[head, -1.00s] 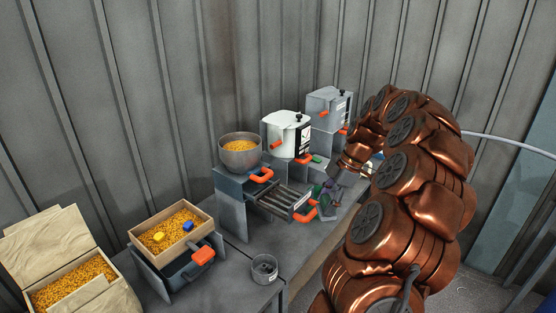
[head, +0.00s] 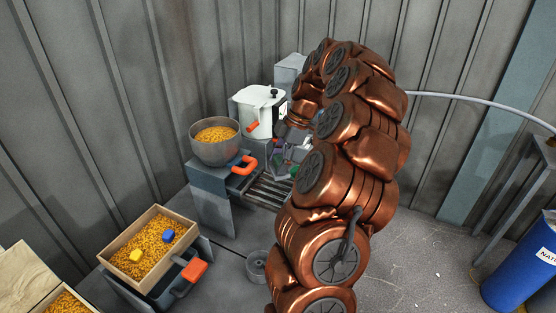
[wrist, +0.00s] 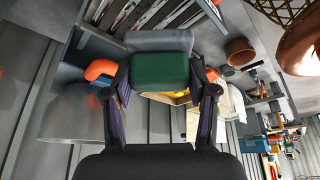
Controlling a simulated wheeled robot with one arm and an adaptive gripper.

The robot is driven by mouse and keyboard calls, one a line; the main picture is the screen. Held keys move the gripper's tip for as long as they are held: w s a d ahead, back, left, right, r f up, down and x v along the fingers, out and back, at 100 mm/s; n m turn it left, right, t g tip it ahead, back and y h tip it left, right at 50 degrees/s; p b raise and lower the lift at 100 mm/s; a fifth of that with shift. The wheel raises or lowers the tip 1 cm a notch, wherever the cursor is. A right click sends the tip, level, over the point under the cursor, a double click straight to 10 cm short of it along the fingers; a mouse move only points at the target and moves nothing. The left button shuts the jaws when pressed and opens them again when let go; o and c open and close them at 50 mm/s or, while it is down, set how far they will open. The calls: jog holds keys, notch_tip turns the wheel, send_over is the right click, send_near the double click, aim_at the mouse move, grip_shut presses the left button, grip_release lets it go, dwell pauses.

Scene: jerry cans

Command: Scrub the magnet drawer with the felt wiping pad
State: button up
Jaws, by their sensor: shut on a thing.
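The felt wiping pad (wrist: 160,70), green on one face with a grey body, sits between the two fingers of my gripper (wrist: 160,84), which is shut on it. In the head view my gripper (head: 290,155) is partly hidden by my copper arm, over the right end of the magnet drawer (head: 268,190). The drawer is pulled out, with dark parallel bars. Its bars (wrist: 150,14) also show at the top of the wrist view, just beyond the pad. I cannot tell whether the pad touches them. My arm hides the drawer's front end in the head view.
A metal bowl of yellow grains (head: 215,142) stands on the drawer housing, beside an orange handle (head: 243,166). A white canister (head: 262,112) stands behind. A wooden tray of grains (head: 150,248) and a small metal cup (head: 257,265) are in front. A blue cylinder (head: 520,262) stands right.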

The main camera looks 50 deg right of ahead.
jog(key=shift+f+b, duration=0.1)
jog(key=shift+b, duration=0.5)
jog(key=shift+f+b, duration=1.7)
jog(key=shift+f, duration=0.7)
jog(key=o, duration=0.5)
jog(key=c, duration=0.9)
